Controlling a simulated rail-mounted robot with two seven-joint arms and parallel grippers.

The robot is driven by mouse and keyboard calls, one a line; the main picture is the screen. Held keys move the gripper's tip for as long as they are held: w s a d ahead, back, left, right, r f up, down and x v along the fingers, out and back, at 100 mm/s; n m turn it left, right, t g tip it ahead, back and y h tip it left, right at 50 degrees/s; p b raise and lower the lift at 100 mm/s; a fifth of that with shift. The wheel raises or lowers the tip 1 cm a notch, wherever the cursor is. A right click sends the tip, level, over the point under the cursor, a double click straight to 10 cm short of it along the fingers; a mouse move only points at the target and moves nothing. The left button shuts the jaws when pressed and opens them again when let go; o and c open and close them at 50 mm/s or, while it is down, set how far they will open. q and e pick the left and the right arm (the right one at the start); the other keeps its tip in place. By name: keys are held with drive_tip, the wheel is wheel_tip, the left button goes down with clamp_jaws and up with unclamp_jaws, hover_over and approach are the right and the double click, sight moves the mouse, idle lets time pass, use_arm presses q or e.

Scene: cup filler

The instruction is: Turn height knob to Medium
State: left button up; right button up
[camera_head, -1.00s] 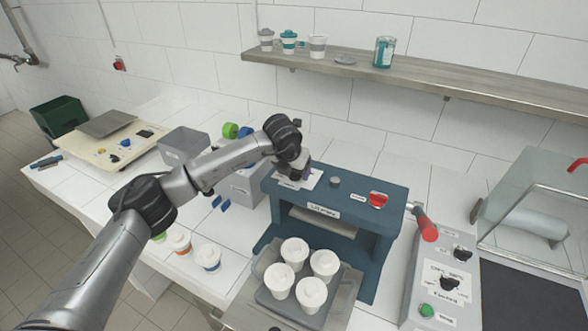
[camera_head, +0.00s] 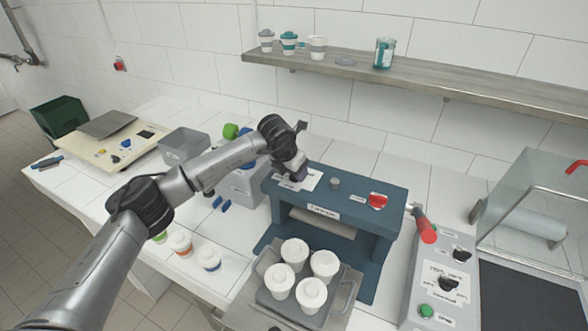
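The blue cup filler machine (camera_head: 345,218) stands on the white counter. On its top left is a white label plate (camera_head: 312,182), where my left gripper (camera_head: 297,177) points down. The gripper covers whatever knob sits at that plate, so the knob and its setting are hidden. The fingers are too small and covered to tell whether they are open or shut. A grey knob (camera_head: 335,183) and a red knob (camera_head: 377,201) also sit on the machine's top, right of the gripper. My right gripper is not in view.
A tray (camera_head: 275,302) with several white lidded cups stands before the machine. A red-handled lever (camera_head: 425,230) and control box (camera_head: 437,285) are on the right. A shelf (camera_head: 420,77) runs behind. Grey bins (camera_head: 185,145) stand at left.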

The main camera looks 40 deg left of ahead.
use_arm(q)
drive_tip(key=m+h+p, duration=0.1)
drive_tip(key=m, duration=0.2)
drive_tip(key=m+h, duration=0.1)
drive_tip(key=m, duration=0.2)
drive_tip(key=shift+a+g+p, duration=0.15)
drive_tip(key=shift+g+p, duration=0.15)
drive_tip(key=shift+p, duration=0.05)
drive_tip(key=shift+w+m+g+h, duration=0.1)
drive_tip(key=shift+m+g+h, duration=0.35)
drive_tip(key=shift+m, duration=1.15)
drive_tip(key=o, duration=0.9)
drive_tip(key=shift+o, duration=0.2)
drive_tip(key=v, duration=1.4)
drive_tip(key=shift+a, duration=0.15)
drive_tip(key=shift+f, duration=0.15)
